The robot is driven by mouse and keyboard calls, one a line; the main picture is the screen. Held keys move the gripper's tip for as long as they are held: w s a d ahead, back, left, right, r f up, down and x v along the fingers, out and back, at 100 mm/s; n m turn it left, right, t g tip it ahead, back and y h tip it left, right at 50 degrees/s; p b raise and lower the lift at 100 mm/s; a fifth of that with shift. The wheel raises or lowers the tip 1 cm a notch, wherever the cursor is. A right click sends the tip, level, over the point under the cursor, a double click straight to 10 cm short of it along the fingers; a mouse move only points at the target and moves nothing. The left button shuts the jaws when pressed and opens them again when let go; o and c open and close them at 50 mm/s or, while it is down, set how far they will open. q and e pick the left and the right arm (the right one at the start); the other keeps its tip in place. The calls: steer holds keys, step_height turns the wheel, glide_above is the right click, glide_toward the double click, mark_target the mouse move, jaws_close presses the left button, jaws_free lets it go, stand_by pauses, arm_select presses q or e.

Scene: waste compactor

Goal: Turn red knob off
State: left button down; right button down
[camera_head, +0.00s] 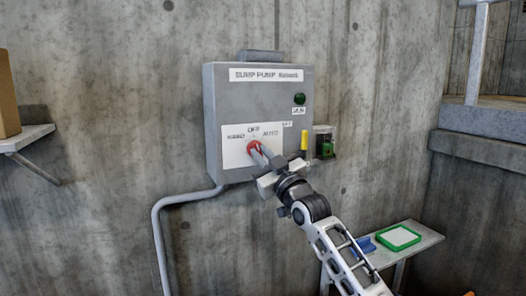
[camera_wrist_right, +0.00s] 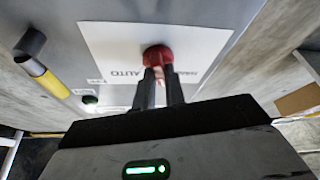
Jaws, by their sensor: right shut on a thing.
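The red knob (camera_head: 253,147) sits on the white label plate (camera_head: 232,155) of a grey sump pump control box (camera_head: 227,105) on the wall. The plate reads HAND, OFF and AUTO around the knob. My right gripper (camera_head: 262,152) reaches up from the lower right and is shut on the red knob. In the right wrist view the two dark fingers of the right gripper (camera_wrist_right: 160,85) meet the red knob (camera_wrist_right: 158,56) on both sides. The knob's pointing direction is hidden by the fingers. My left gripper is not in view.
A green indicator (camera_head: 299,98) is above. A shelf with a green-framed tray (camera_head: 399,238) is at lower right. A conduit (camera_head: 160,235) runs down the wall.

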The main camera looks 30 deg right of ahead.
arm_select(q)
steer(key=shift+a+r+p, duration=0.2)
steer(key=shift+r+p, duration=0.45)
steer(key=shift+p, duration=0.4)
arm_select(e)
steer(key=shift+a+m+h, duration=0.1)
steer(key=shift+m+h, duration=1.3)
steer(key=shift+m, duration=1.4)
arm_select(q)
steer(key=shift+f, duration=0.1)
arm_select(e)
steer(key=shift+f, duration=0.1)
steer(key=c, duration=1.5)
jaws_free()
steer(key=shift+o, duration=0.2)
arm_select(q)
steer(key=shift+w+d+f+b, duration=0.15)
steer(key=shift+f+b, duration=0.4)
steer(key=shift+b, duration=0.85)
arm_select(e)
steer(key=v, duration=1.6)
